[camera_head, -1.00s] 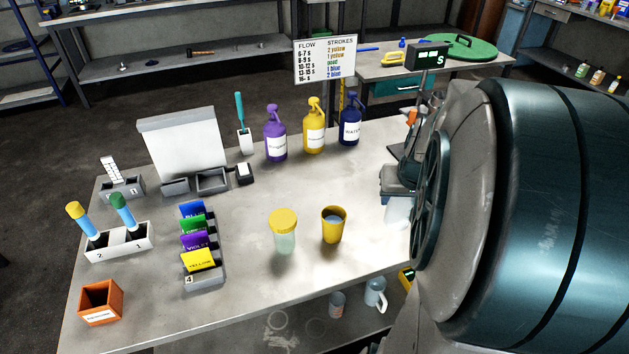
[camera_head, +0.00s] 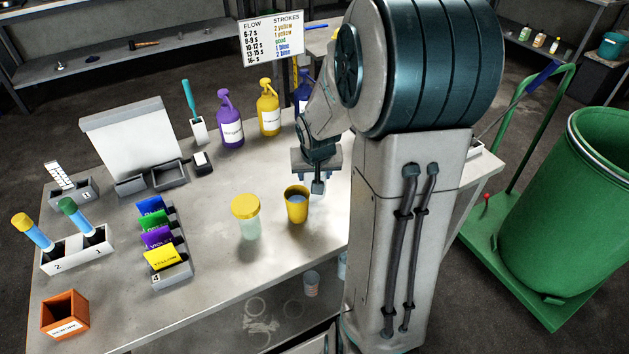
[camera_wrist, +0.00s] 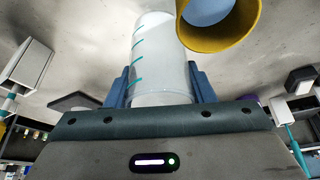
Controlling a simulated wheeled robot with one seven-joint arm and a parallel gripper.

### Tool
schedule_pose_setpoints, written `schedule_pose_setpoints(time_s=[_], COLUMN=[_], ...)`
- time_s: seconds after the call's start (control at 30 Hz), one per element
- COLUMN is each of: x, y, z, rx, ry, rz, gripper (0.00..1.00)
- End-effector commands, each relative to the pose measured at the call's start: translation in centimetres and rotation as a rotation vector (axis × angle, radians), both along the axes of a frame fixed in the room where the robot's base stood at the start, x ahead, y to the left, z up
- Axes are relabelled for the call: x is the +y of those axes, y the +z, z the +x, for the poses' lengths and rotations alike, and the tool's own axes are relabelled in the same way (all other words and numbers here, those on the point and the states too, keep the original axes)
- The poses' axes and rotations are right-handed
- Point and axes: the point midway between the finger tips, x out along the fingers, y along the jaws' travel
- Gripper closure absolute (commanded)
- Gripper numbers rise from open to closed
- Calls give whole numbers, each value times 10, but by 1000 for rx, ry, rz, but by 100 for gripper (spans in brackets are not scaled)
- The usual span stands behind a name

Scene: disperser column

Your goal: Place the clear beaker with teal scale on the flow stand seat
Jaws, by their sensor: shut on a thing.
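The clear beaker with teal scale marks (camera_wrist: 160,62) is between the blue fingers of my gripper (camera_wrist: 160,88) in the wrist view. The fingers are shut on its sides. In the head view my gripper (camera_head: 318,187) points down above the table, just right of the yellow cup; the beaker is mostly hidden there. In the wrist view the yellow cup's rim (camera_wrist: 238,42) overlaps the beaker's edge; I cannot tell whether they touch. I cannot make out the flow stand seat; my arm covers part of the table.
The yellow cup (camera_head: 297,207) holds liquid and stands beside a yellow-lidded jar (camera_head: 246,216). Purple (camera_head: 230,122) and yellow (camera_head: 269,108) spray bottles stand behind. A card rack (camera_head: 172,272) is left. The table's front middle is clear. A green bin (camera_head: 590,200) is right.

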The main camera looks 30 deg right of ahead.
Motion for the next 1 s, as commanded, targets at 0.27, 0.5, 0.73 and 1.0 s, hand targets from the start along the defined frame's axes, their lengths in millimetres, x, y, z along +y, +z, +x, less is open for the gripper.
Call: schedule_pose_setpoints(time_s=[0.27,0.5,0.73,1.0], x=[0,0,0,0], y=[-28,-29,-30,-29], z=[-1,-1,-1,-1], rx=[2,1,1,1], ry=[1,1,1,1], rz=[0,0,0,0], gripper=[76,76,30,30])
